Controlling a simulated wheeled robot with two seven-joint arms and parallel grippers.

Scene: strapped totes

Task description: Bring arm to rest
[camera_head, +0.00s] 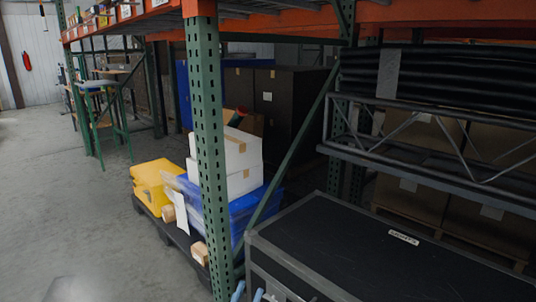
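At the bottom edge, left of the black case, two small pale blue tips (249,293) stick up. They look like the ends of my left gripper, but only a sliver shows, and I cannot tell whether it is open or shut. The rest of that arm is below the picture. My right gripper is not in view. No tote can be seen in a gripper.
A green rack post (208,150) stands close ahead. A large black case (390,255) fills the lower right, below a metal truss (440,160). Behind the post, a dark pallet (178,236) holds a yellow bin (155,180) and white boxes (238,150). The left floor is clear.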

